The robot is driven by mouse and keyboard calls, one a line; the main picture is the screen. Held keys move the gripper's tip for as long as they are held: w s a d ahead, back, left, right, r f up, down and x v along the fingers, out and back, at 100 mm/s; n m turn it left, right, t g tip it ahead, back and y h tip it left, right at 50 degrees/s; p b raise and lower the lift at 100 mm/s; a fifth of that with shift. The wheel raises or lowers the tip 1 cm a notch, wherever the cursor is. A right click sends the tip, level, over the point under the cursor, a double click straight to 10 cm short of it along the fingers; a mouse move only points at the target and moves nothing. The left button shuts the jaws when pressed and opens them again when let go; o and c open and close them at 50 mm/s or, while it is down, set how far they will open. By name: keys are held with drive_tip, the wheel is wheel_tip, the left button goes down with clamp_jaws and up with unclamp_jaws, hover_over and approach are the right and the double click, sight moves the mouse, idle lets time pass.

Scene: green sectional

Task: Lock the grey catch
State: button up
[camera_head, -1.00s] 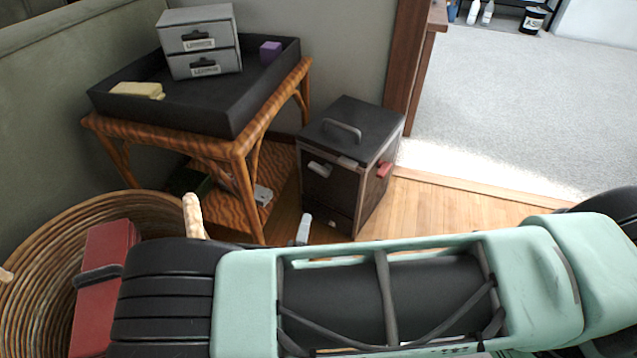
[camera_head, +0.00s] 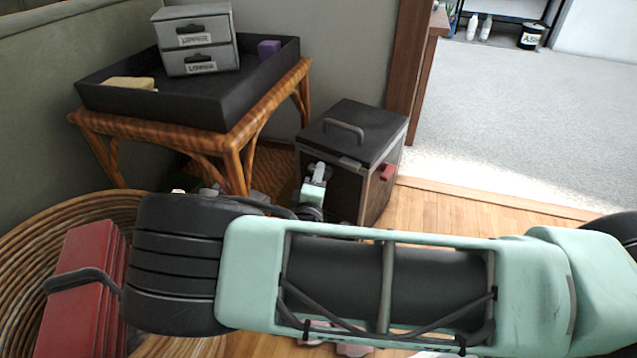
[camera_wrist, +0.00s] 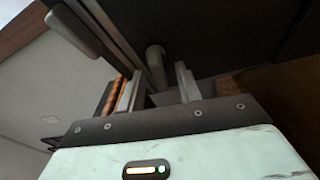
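The black box (camera_head: 341,190) stands on the wood floor beside the rattan table, its lid down. My gripper (camera_head: 316,172) is at the upper left of its front face, over the place of the grey catch, which I cannot clearly separate from the fingers in the head view. In the wrist view my gripper (camera_wrist: 158,72) has its two fingers apart. A curved grey piece (camera_wrist: 155,60) shows between them, probably the grey catch; I cannot tell whether they touch it. A paler grey block (camera_wrist: 77,30) sits at upper left. A red catch (camera_head: 387,172) is on the box's right side.
The rattan table (camera_head: 152,124) holds a black tray (camera_head: 205,107) with grey drawers (camera_head: 196,38). A wicker basket (camera_head: 40,222) with a red case (camera_head: 75,285) is at lower left. A brown wooden post (camera_head: 407,60) stands behind the box. Floor to the right is clear.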

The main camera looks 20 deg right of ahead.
drive_tip(key=shift+w+d, duration=0.1)
drive_tip(key=shift+w, duration=0.1)
clamp_jaws()
drive_tip(key=shift+d+m, duration=0.1)
drive_tip(key=shift+m, duration=0.3)
drive_tip(key=shift+s+d+m+g+h, duration=0.1)
drive_tip(key=shift+m+g+h, duration=0.3)
drive_tip(key=shift+m+h, duration=1.95)
drive_tip(key=shift+s+d+m+g+h, duration=0.1)
drive_tip(key=shift+m+g+h, duration=0.35)
drive_tip(key=shift+m, duration=3.8)
drive_tip(key=shift+s+d+m+g+h, duration=0.1)
drive_tip(key=shift+m+g+h, duration=0.25)
drive_tip(key=shift+m+h, duration=2)
drive_tip(key=shift+r+m+y, duration=0.1)
drive_tip(key=shift+m+y, duration=0.75)
drive_tip(key=shift+m, duration=0.4)
